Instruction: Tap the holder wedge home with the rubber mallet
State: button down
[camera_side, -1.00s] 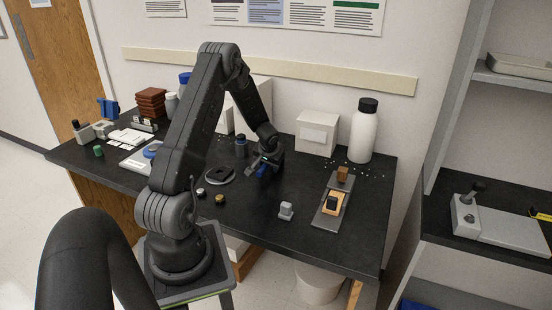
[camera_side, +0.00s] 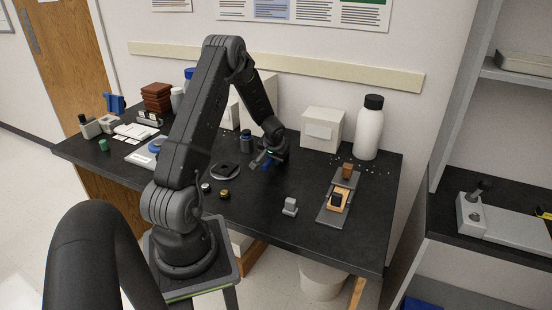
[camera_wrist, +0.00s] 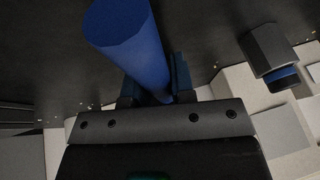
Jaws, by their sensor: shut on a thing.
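My gripper (camera_side: 268,163) is over the middle of the black bench. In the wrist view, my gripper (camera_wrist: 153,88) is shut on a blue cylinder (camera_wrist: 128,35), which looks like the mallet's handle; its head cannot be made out. In the side view the held thing is small and partly hidden by the fingers. A flat grey plate (camera_side: 326,216), which seems to be the holder, lies on the right of the bench, well apart from my gripper. It carries a tan block with a black top (camera_side: 337,200) and a brown block (camera_side: 347,171). I cannot tell which part is the wedge.
A dark jar (camera_side: 246,141) stands close beside my gripper. A white box (camera_side: 322,130) and white bottle (camera_side: 369,128) stand at the back right. A dark round dish (camera_side: 225,171) lies left. Bare bench separates gripper and plate.

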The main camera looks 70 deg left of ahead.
jog(key=r, duration=1)
jog(key=shift+w+d, duration=0.3)
jog(key=shift+w, duration=0.1)
jog(key=w+d+r, duration=0.3)
jog(key=w+d, duration=0.3)
jog(key=d, duration=0.5)
jog(key=w+d+r, duration=0.4)
jog(key=w+d, duration=0.2)
jog(key=d, duration=0.5)
jog(key=shift+w+d+r, duration=0.3)
jog(key=shift+d, duration=0.05)
jog(key=shift+f, duration=0.1)
jog(key=shift+f, duration=2.65)
